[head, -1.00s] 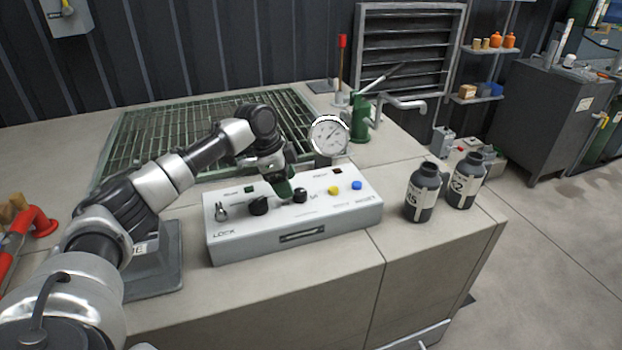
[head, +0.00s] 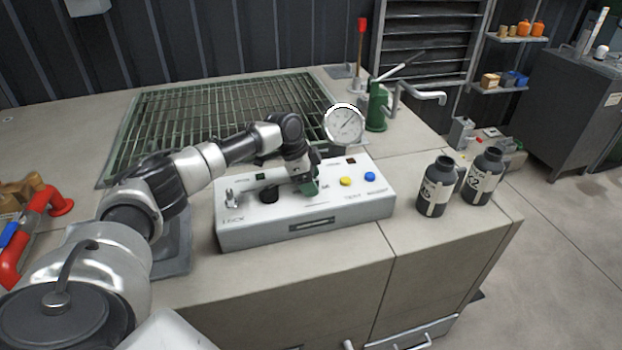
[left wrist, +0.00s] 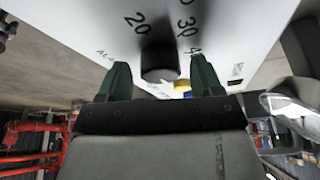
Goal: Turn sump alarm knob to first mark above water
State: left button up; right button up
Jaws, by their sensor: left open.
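The white control box (head: 235,236) stands on the grey bench in the head view. A black knob (head: 269,194) is on its top, left of my left gripper (head: 308,186). My right gripper is not in view.
Yellow (head: 345,181) and blue (head: 370,176) buttons sit right of the gripper. A round gauge (head: 344,124) stands behind the box. Two dark bottles (head: 437,186) are to the right. A green grating (head: 190,110) lies behind. Red pipework (head: 30,235) is at left.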

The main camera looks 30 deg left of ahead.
pick_arm(q)
jog(key=shift+f, duration=0.15)
jog(key=c, duration=0.9)
jog(key=shift+r+p, duration=0.2)
jog(key=shift+p, duration=0.35)
jog(key=n+t+y+p, duration=0.1)
jog(key=n+p, duration=0.3)
jog(key=p, duration=0.1)
jog(key=n+y+p, duration=0.1)
jog(key=n+p, duration=0.3)
jog(key=p, duration=0.1)
jog(key=shift+d+r+n+t+y+p, duration=0.1)
jog(key=shift+r+n+t+y+p, duration=0.05)
jog(key=shift+n+t+y+p, duration=0.2)
jog(key=shift+w+n+t+y+p, duration=0.1)
jog(key=shift+n+t+y+p, duration=0.15)
jog(key=shift+n+y+p, duration=0.85)
jog(key=shift+f+n+h+p, duration=0.2)
jog(key=shift+n+h+p, duration=0.15)
jog(key=shift+n+p, duration=0.15)
jog(key=o, duration=0.9)
